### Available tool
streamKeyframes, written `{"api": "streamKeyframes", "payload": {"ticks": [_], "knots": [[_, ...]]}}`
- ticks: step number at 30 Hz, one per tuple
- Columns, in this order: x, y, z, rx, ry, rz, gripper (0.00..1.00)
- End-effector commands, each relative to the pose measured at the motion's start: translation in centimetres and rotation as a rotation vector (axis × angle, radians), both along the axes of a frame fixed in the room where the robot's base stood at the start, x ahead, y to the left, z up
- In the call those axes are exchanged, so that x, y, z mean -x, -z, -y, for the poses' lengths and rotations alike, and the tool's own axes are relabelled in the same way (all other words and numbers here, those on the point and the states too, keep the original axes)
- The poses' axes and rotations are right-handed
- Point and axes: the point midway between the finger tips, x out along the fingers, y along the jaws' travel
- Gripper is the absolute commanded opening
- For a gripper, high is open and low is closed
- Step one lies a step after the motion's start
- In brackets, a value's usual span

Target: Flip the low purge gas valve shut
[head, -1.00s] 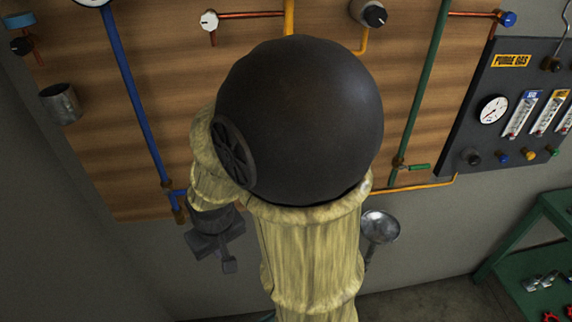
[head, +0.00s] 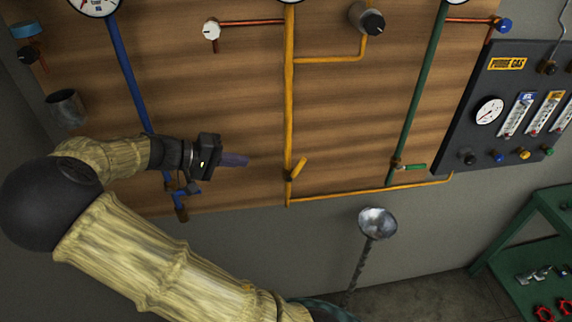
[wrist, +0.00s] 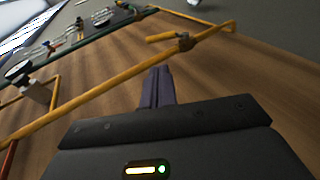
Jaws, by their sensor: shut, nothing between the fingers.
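The low valve on the yellow pipe has a yellow lever (head: 299,167), tilted up and to the right of the pipe. This line runs along the bottom to the PURGE GAS panel (head: 480,110). In the wrist view the yellow lever (wrist: 161,38) lies beyond my fingertips, sticking out left from its dark valve body (wrist: 185,42). My gripper (head: 244,160) is shut and empty, its purple-grey fingers pointing right. It is left of the yellow valve and apart from it. The shut fingers also show in the wrist view (wrist: 160,72).
A green lever valve (head: 412,167) sits on the green pipe to the right. The blue pipe (head: 128,75) runs behind my wrist. A metal funnel (head: 377,223) stands below the board. A green bench (head: 540,225) is at the lower right. Bare board lies between gripper and yellow pipe.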

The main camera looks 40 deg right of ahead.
Motion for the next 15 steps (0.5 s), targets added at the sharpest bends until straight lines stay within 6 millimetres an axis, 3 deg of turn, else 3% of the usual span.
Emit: {"api": "streamKeyframes", "payload": {"ticks": [8, 15], "knots": [[0.1, 0.2, 0.2, -0.006, 0.001, -0.001, 0.00], [0.9, 0.9, 2.3, -0.006, 0.006, -0.003, 0.00]]}}
